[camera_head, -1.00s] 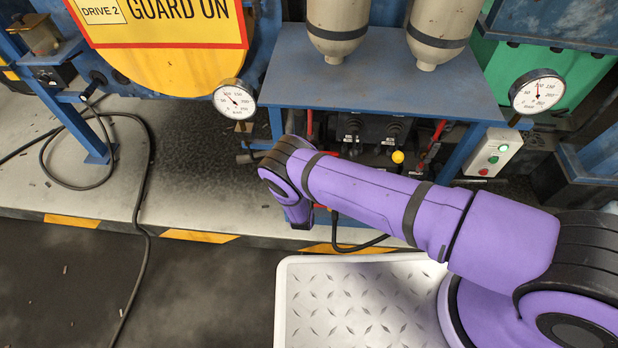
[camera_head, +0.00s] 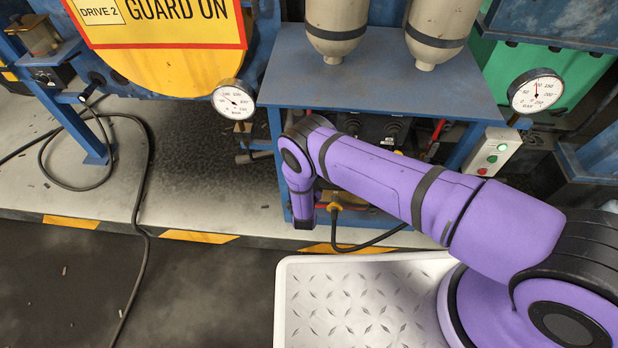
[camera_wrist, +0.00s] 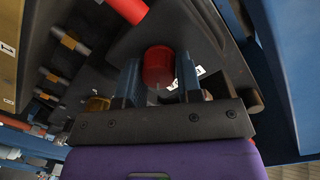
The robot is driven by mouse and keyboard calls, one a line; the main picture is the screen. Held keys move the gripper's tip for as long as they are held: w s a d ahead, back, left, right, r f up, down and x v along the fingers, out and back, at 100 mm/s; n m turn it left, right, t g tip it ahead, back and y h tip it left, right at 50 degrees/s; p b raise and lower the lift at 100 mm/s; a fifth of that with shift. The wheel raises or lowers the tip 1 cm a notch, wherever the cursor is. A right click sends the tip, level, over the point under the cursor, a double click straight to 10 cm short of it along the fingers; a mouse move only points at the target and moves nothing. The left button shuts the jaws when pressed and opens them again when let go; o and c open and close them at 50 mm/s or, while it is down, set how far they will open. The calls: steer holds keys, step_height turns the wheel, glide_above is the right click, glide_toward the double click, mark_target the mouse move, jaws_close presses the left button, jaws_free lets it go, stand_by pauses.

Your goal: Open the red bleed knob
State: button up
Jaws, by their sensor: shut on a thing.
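The red bleed knob (camera_wrist: 158,66) shows in the wrist view as a round red cap. It sits between the two fingers of my gripper (camera_wrist: 158,85), which is shut on it. A white label (camera_wrist: 195,74) lies just right of the knob, partly behind the right finger. In the head view my purple arm reaches under the blue shelf, and the knob and the gripper's fingertips are hidden behind it.
Two beige tanks (camera_head: 336,30) hang above the blue shelf (camera_head: 385,85). A dial gauge (camera_head: 234,100) is at its left and another (camera_head: 536,92) at its right. A button box (camera_head: 491,154) stands at the right. A red cylinder (camera_wrist: 126,8) and brass fittings (camera_wrist: 68,42) lie near my gripper.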

steer(key=shift+s, duration=0.1)
stand_by(0.4)
steer(key=o, duration=0.9)
steer(key=shift+o, duration=0.2)
steer(key=s+a, duration=0.1)
steer(key=s, duration=0.9)
steer(key=shift+s+r, duration=0.35)
steer(key=shift+r, duration=0.05)
